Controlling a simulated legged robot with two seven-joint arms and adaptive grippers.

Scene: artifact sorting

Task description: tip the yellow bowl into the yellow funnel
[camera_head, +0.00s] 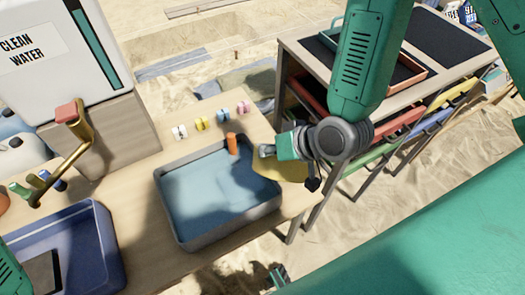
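A yellow, rounded piece (276,167) shows beside and partly behind my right gripper (290,168), at the right end of the wooden table. It may be the yellow bowl, but the gripper hides much of it. The gripper overlaps it in the picture, and I cannot tell whether its fingers are closed on it. No yellow funnel can be made out clearly. A small yellow item (201,124) sits in a row of coloured pieces behind the grey tray. My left gripper is not clearly in view.
A grey tray of water (163,196) is mid-table, an orange cylinder (232,143) at its back edge. A blue basin (117,262) is at left, below a brass tap (68,160) and a white water container (60,60). A shelf unit (300,52) stands right.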

